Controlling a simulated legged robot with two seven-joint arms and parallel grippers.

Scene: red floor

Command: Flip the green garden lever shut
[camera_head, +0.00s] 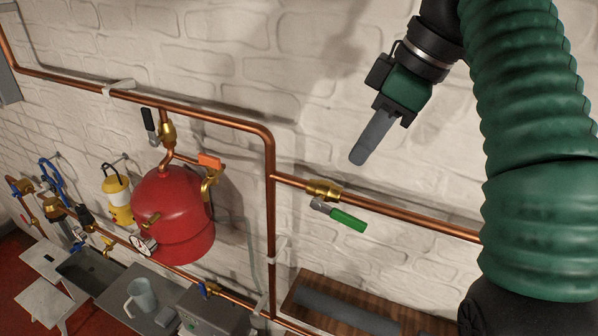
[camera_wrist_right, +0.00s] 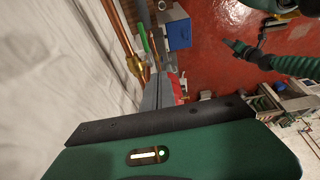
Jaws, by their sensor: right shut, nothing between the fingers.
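The green garden lever (camera_head: 348,221) sits on a brass valve (camera_head: 325,189) on the copper pipe along the white wall. Its handle points right and slightly down, running roughly along the pipe just below it. In the right wrist view the green lever (camera_wrist_right: 144,38) shows beyond the fingers, by the brass fitting (camera_wrist_right: 134,64). My right gripper (camera_head: 361,156) is shut and empty, above the pipe and lever, touching neither. Its grey fingers (camera_wrist_right: 167,92) also show in the right wrist view. My left gripper (camera_wrist_right: 238,47) appears only in the right wrist view, small and far off; its jaw state is unclear.
A red tank (camera_head: 178,220) hangs left, with an orange-handled valve (camera_head: 209,160) and a black-handled valve (camera_head: 150,125) near it. A vertical pipe (camera_head: 270,215) stands left of the lever. A wooden board (camera_head: 296,303) lies below. The wall above the pipe is clear.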

